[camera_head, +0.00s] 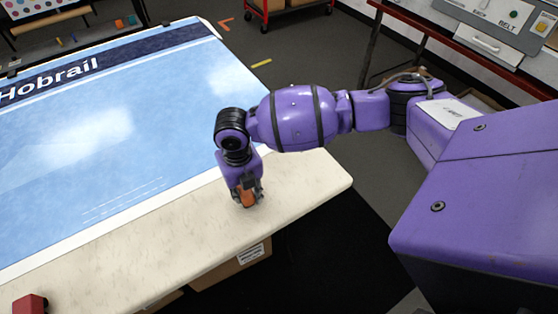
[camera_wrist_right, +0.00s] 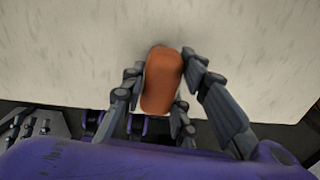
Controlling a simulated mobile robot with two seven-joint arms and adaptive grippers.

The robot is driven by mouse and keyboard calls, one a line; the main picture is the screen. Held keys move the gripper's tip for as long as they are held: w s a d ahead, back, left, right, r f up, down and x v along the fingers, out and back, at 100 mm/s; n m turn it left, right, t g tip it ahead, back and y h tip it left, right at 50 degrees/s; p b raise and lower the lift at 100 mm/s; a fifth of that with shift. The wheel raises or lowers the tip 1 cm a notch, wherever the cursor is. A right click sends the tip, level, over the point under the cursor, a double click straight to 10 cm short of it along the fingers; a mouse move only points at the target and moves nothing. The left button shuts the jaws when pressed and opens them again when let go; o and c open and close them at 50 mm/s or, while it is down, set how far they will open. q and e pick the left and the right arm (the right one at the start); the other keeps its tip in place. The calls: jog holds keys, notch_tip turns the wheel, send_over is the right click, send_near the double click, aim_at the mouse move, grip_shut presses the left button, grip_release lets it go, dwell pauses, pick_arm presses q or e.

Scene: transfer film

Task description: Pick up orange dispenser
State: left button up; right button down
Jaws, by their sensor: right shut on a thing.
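The orange dispenser (camera_head: 247,198) is at the near right part of the pale table (camera_head: 180,240), mostly hidden by my right gripper in the head view. In the right wrist view the dispenser (camera_wrist_right: 162,80) shows as a rounded orange block between the grey fingers. My right gripper (camera_head: 245,193) points down and is shut on the dispenser; its fingers also show in the wrist view (camera_wrist_right: 160,88). I cannot tell whether the dispenser touches the tabletop. My left gripper is not in view.
A blue printed sheet (camera_head: 110,130) marked "Hobrail" covers much of the table. A red object (camera_head: 30,304) sits at the near left edge. A cardboard box (camera_head: 230,268) is below the table's front edge. A control panel (camera_head: 500,30) stands at the back right.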

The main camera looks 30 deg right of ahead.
jog(key=s+a+r, duration=0.2)
jog(key=s+r, duration=0.4)
jog(key=s+a+r+p, duration=0.1)
jog(key=s+a+r, duration=0.2)
jog(key=s+r, duration=0.3)
jog(key=shift+s+a, duration=0.25)
jog(key=shift+s, duration=0.15)
